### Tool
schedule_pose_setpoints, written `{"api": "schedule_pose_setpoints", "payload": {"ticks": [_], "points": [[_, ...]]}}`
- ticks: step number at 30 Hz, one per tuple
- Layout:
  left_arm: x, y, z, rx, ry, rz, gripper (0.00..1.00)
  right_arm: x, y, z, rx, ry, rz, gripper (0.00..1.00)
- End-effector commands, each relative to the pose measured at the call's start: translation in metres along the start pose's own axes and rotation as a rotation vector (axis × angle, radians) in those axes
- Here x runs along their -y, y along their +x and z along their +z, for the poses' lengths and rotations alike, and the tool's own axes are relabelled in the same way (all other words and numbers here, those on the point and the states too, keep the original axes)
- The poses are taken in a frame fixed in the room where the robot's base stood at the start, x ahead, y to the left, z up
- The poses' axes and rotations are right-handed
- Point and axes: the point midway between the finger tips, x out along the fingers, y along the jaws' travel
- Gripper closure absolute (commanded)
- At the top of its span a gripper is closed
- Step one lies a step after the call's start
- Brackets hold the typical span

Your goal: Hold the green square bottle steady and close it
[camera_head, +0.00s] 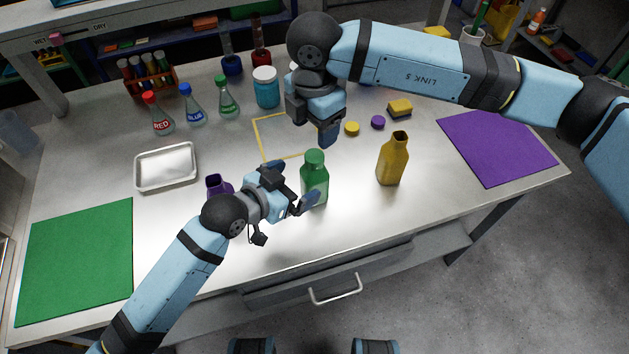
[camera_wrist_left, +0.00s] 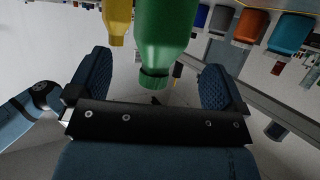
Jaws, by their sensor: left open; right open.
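The green square bottle (camera_head: 314,187) stands upright near the table's front edge, with a green cap (camera_head: 314,157) on its top. I cannot tell how tightly the cap sits. My left gripper (camera_head: 296,190) is open at the bottle's left side, one finger in front of it. In the left wrist view the green bottle (camera_wrist_left: 165,30) appears upside down between the open fingers (camera_wrist_left: 155,85), with its cap (camera_wrist_left: 154,80) towards the palm side of the picture. My right gripper (camera_head: 328,135) is open and empty, pointing down just above and behind the cap; its fingers overlap in this view.
An uncapped yellow bottle (camera_head: 392,163) stands to the right; a purple bottle (camera_head: 217,184) is partly hidden behind my left gripper. Yellow (camera_head: 351,128) and purple (camera_head: 378,122) caps and a sponge (camera_head: 399,108) lie behind. A metal tray (camera_head: 166,167) and flasks (camera_head: 192,108) are at left.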

Motion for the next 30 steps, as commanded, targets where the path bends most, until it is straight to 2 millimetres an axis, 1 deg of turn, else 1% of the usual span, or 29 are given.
{"api": "schedule_pose_setpoints", "payload": {"ticks": [1,3,9,15,24,29,30], "points": [[-0.001,0.011,-0.001,0.0,-0.001,0.001,0.03,0.0,0.0,0.0,0.0,0.0,0.0,0.37],[0.0,0.024,-0.001,0.0,-0.001,0.001,0.03,0.0,0.0,0.0,0.0,0.0,0.0,0.37],[0.0,0.053,0.0,0.0,0.0,0.0,0.03,0.0,0.0,0.0,0.0,0.0,0.0,0.37],[0.0,0.065,0.0,0.0,0.0,0.0,0.03,0.0,0.0,0.0,0.0,0.0,0.0,0.37],[0.0,0.066,0.0,0.0,0.001,0.0,0.03,0.0,0.0,0.0,0.0,0.0,0.0,0.37],[0.0,0.066,0.0,0.0,0.001,0.0,0.4,0.0,0.0,0.0,0.0,0.0,0.0,0.37],[0.0,0.066,0.0,0.0,0.001,0.0,0.49,0.0,0.0,0.0,0.0,0.0,0.0,0.37]]}}
